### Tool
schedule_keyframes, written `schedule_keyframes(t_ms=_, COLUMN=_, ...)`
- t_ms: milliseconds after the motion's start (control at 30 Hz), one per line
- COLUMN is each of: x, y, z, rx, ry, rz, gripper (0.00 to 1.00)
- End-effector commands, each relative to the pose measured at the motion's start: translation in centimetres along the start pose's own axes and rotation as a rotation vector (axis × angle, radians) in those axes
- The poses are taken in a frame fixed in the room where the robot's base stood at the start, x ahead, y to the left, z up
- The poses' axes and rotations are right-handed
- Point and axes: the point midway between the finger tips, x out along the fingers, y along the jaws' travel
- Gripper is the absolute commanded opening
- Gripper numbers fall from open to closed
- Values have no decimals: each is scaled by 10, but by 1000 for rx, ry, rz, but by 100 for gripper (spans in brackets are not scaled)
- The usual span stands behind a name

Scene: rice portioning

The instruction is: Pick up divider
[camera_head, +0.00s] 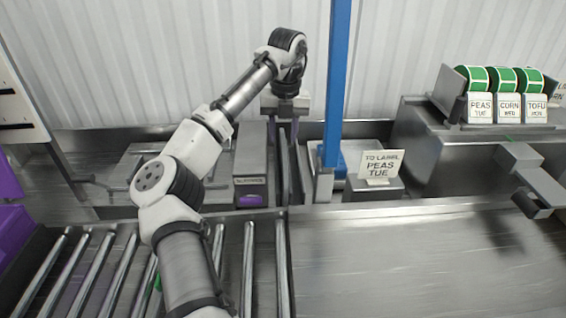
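My gripper (284,132) points down above the back of the bench, just right of a grey dispenser box (250,160). Its two thin dark fingers look apart, with nothing clear between them. A purple piece (250,200), which may be a divider, shows in the opening at the foot of the dispenser. The label above that opening is too small to read surely. The gripper is above and to the right of the purple piece, not touching it.
A blue post (334,80) stands close right of the gripper. A grey block with a "TO LABEL PEAS TUE" card (380,165) is beyond it. Rollers (248,270) and a bare steel top (420,260) lie in front. Label rolls (502,78) stand at the right.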

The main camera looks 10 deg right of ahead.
Motion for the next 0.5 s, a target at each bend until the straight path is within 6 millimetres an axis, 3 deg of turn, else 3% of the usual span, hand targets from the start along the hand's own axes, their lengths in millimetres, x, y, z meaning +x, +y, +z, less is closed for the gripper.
schedule_keyframes(t_ms=500, x=53, y=-3, z=-3, rx=0, ry=0, rz=-1, gripper=36)
